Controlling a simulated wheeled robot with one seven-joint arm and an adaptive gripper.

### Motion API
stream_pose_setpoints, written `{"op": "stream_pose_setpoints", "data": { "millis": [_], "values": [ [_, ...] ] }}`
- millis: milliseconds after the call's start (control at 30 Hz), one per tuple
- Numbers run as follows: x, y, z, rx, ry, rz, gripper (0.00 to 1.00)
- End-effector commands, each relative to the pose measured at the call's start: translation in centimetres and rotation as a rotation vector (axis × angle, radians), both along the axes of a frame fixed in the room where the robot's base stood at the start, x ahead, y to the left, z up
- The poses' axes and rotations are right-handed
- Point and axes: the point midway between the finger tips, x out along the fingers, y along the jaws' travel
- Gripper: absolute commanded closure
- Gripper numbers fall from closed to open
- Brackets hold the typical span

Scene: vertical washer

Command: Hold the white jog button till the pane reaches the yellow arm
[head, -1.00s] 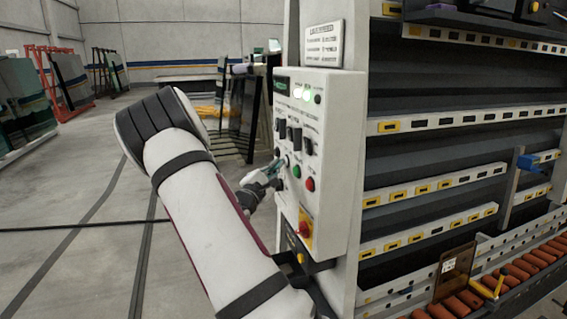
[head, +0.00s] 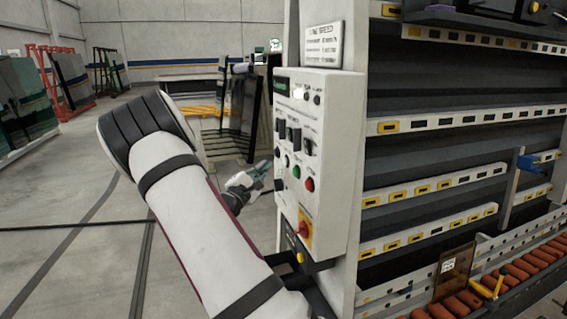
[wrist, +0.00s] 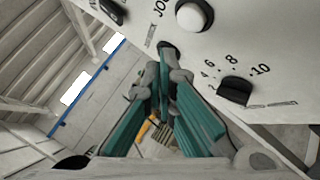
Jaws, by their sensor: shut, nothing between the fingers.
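The white jog button (head: 286,160) is on the front of the grey control panel (head: 332,150). It also shows in the wrist view (wrist: 193,14), large, beside the letters "JO". My gripper (head: 266,168) is shut and empty, left of the panel and apart from the button. Its teal fingers (wrist: 163,76) are together in the wrist view, below the button. The brown pane (head: 453,270) with a white label stands upright on the conveyor at the lower right. The yellow arm (head: 490,288) is just right of the pane, with a small gap visible between them.
A green button (head: 296,171), a red button (head: 310,184) and a red-and-yellow rotary switch (head: 304,232) are close to the jog button. A black knob (wrist: 236,91) shows in the wrist view. Orange rollers (head: 530,262) line the conveyor. The floor left of the panel is open.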

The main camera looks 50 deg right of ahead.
Motion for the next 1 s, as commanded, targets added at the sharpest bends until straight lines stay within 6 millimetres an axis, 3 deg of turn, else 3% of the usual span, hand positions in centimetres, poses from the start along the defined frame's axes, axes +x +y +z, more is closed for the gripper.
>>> {"op": "stream_pose_setpoints", "data": {
  "millis": [333, 1000],
  "values": [
    [1.4, 2.2, 0.0, -0.001, 0.0, 0.001, 1.0],
    [1.2, 2.2, 0.2, 0.006, -0.007, -0.007, 1.0]
  ]
}}
